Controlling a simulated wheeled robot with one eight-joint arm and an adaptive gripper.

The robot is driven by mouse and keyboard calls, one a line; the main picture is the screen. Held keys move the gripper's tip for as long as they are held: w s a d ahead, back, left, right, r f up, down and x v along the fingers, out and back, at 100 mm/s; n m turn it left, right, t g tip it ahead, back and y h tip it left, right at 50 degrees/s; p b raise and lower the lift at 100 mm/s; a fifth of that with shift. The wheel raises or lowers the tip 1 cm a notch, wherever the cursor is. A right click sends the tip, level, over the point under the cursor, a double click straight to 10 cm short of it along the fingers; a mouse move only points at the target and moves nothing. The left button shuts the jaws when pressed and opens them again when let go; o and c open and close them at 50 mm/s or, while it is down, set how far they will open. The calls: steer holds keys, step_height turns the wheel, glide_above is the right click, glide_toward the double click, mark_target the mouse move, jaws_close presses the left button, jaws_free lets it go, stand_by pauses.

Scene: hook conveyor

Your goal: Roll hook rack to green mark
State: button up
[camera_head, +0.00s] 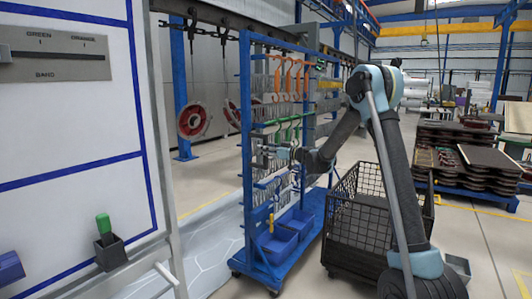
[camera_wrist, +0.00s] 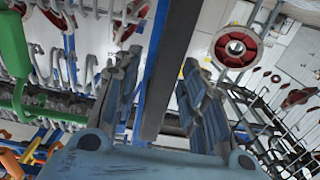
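The hook rack (camera_head: 246,120) is a blue wheeled frame left of centre in the head view. It carries rows of orange, green and pale hooks, with two blue bins (camera_head: 276,246) low down. My gripper (camera_head: 284,153) is at the rack's middle height, among the hooks. In the wrist view my gripper (camera_wrist: 160,66) has its two fingers spread apart. A blue and dark upright post (camera_wrist: 178,50) shows between them, apart from both fingers as far as I can tell. Green hooks (camera_wrist: 14,45) are to the left there. I see no green floor mark.
A black wire crate (camera_head: 358,220) stands close to the rack's right side. Pale floor (camera_head: 200,226) lies open between board and rack. Stacked pallets (camera_head: 460,160) are at right.

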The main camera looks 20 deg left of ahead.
steer(key=v, duration=1.2)
steer(key=s+d+f+m+g+h, duration=0.2)
steer(key=s+d+m+h, duration=0.4)
steer(key=s+d, duration=1.25)
steer(key=s+d+f+m+h, duration=0.4)
steer(key=s+d+f, duration=0.3)
steer(key=s+d, duration=0.4)
steer(key=s+d+f+m+g+h, duration=0.1)
steer(key=s+d+f+m+h, duration=0.3)
steer(key=s+d+f+h, duration=0.3)
steer(key=s+d+f, duration=0.1)
steer(key=s+d, duration=0.4)
steer(key=s, duration=0.5)
steer(key=shift+s+d+f, duration=0.15)
steer(key=shift+s+d, duration=0.1)
steer(key=shift+d, duration=0.05)
